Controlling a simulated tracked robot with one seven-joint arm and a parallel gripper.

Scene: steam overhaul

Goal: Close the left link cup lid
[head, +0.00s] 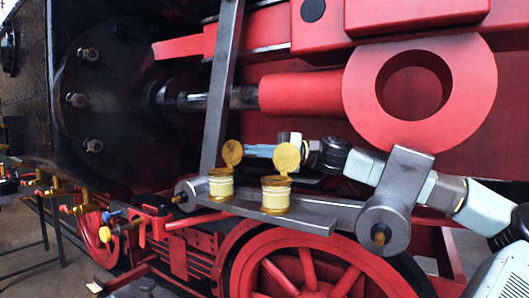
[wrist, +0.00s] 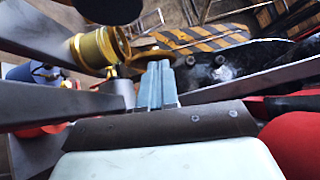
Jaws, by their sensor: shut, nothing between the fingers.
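The left link cup (head: 221,186) is a cream and gold cup standing on the grey link bar (head: 310,211). Its round gold lid (head: 232,152) stands up, open, above the cup. My gripper (head: 249,151) is shut and empty, at lid height just right of the left lid, with its tips pointing left towards it. I cannot tell whether they touch. In the wrist view my shut fingers (wrist: 158,72) reach forward, and a gold cup (wrist: 92,48) lies to their upper left; which cup it is I cannot tell.
A second cup (head: 276,196) with its gold lid (head: 287,157) also open stands to the right, in front of my arm. A slanted grey rod (head: 221,85) rises behind the left cup. The red connecting rod (head: 420,95) hangs above my arm, and a red wheel (head: 305,270) lies below.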

